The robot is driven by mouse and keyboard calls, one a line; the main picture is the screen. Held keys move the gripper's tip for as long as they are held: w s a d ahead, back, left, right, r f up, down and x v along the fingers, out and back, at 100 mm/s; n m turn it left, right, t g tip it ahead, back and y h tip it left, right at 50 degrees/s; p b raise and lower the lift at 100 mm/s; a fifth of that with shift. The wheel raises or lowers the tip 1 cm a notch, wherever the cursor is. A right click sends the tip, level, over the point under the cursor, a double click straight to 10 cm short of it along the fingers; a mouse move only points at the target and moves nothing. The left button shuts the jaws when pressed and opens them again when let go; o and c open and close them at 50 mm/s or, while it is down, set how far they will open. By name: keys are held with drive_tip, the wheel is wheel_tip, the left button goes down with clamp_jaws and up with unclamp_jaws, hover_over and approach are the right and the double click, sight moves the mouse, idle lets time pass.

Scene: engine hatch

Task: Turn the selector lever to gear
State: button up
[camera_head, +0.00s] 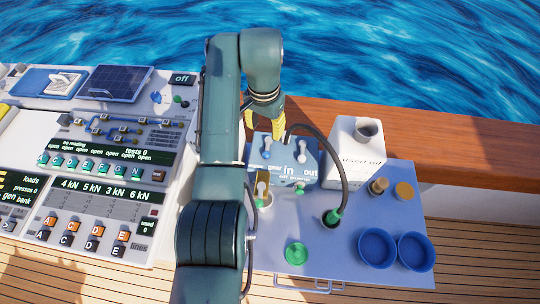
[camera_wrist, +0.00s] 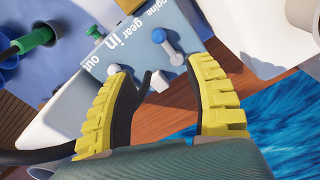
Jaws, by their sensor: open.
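A light blue panel (camera_head: 283,178) in the head view bears the words "gear", "in" and "out". A whitish knob (camera_wrist: 158,81) shows between the finger pads, lower down. I cannot tell for sure which one is the selector lever. My gripper (camera_wrist: 160,68), with yellow ribbed fingers, is open just over the panel's edge. Nothing is held. In the head view my arm partly covers the gripper and panel.
A white "used oil" container (camera_head: 352,160) stands right of the panel. A dark hose arches from the panel to a green fitting (camera_head: 333,217). Two blue bowls (camera_head: 377,247) sit at front right. A control console (camera_head: 90,165) is at left. Water lies beyond the wooden rail (camera_head: 440,137).

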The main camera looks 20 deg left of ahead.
sight(266, 153)
wheel_tip(266, 153, down, 14)
drive_tip(key=shift+r+b, duration=0.15)
drive_tip(key=shift+b, duration=1)
clamp_jaws()
